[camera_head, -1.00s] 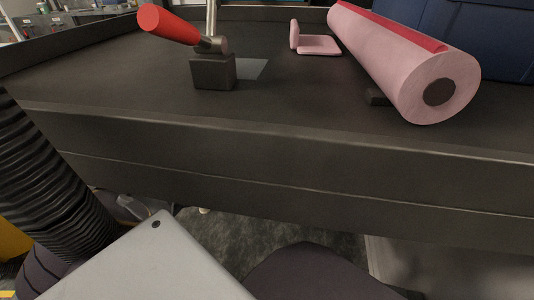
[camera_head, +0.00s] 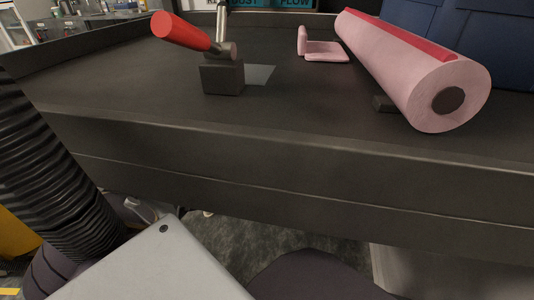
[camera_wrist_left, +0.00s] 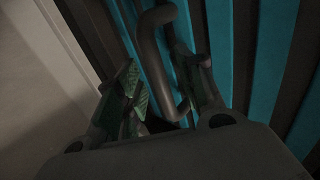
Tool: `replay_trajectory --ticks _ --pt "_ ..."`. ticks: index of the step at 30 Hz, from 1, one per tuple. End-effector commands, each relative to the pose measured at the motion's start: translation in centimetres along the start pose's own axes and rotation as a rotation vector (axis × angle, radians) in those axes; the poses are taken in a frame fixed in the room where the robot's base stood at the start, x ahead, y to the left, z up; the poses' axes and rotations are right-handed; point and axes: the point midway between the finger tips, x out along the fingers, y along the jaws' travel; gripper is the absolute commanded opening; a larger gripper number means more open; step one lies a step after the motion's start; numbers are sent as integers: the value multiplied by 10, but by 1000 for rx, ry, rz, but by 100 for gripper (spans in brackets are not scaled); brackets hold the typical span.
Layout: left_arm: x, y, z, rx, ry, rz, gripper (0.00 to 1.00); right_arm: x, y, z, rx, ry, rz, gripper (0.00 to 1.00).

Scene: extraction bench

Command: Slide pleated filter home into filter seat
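The pleated filter (camera_wrist_left: 236,50) fills the right side of the left wrist view as teal and dark stripes. A bent dark grey handle (camera_wrist_left: 150,38) stands out in front of it. My left gripper (camera_wrist_left: 166,98) has its two fingers apart, one on each side of the handle. I cannot tell whether either finger touches it. Neither gripper shows in the head view. I cannot make out the filter or its seat there.
The dark bench (camera_head: 300,105) carries a red-handled lever (camera_head: 182,32) on a block, a pink L-shaped piece (camera_head: 325,51) and a big pink roll (camera_head: 415,72) with a red strip.

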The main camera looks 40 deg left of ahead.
Motion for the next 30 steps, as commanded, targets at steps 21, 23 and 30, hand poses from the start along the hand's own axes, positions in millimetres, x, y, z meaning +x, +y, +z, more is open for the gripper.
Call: replay_trajectory --ticks 21,23,30 --pt "-28 -1 -1 -1 2 -1 38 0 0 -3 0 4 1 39" --pt "-31 -1 -1 0 2 0 38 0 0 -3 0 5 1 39" --pt "-50 -1 0 -1 2 -1 38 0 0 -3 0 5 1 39"
